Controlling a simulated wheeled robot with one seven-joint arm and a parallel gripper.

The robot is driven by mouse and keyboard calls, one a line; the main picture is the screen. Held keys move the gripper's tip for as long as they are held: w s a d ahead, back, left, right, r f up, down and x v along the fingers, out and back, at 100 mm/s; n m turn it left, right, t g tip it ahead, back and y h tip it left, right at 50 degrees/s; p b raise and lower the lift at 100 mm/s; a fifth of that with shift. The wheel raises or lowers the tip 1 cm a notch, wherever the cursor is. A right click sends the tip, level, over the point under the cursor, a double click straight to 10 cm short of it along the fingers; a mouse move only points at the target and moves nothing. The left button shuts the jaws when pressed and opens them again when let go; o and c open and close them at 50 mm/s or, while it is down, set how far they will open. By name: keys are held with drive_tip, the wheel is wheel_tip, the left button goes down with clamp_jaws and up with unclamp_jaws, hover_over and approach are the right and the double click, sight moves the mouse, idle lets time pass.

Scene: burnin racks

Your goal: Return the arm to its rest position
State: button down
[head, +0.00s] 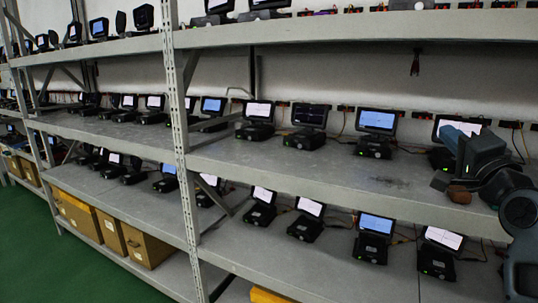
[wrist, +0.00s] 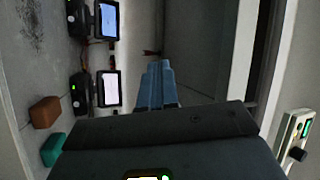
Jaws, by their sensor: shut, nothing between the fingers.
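My gripper (head: 449,133) is at the right of the head view, in front of the middle shelf (head: 300,165). Its blue fingers also show in the wrist view (wrist: 156,68), closed together with nothing between them. In the head view the fingers overlap the screen of the rightmost device on that shelf; I cannot tell the gap between them. My arm comes in from the right edge, and its rest position is not marked in either view.
Devices with lit screens (head: 377,121) line the middle and lower shelves. A brown block (wrist: 45,112) and a teal block (wrist: 52,149) lie left of my gripper in the wrist view. A rack upright (head: 181,140) stands at left. Cardboard boxes (head: 148,245) sit low left.

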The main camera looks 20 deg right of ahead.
drive_tip(key=s+a+f+n+g+y, duration=0.1)
drive_tip(key=s+a+f+n, duration=0.4)
drive_tip(key=a+f, duration=0.6)
drive_tip(key=s+a+f+n+g+y, duration=0.1)
drive_tip(key=s+a+f+n+y, duration=0.1)
drive_tip(key=s+a+f, duration=0.85)
drive_tip(key=s+a+f+n+g+y, duration=0.1)
drive_tip(key=s+a+n, duration=0.4)
drive_tip(key=s, duration=0.5)
drive_tip(key=s+a+f+n+g+y, duration=0.1)
drive_tip(key=s+a+f+n+y, duration=0.2)
drive_tip(key=s, duration=0.7)
drive_tip(key=a+f+n, duration=0.2)
drive_tip(key=n, duration=0.1)
drive_tip(key=shift+s+g+y, duration=0.2)
drive_tip(key=shift+g+y, duration=0.1)
drive_tip(key=shift+y, duration=0.1)
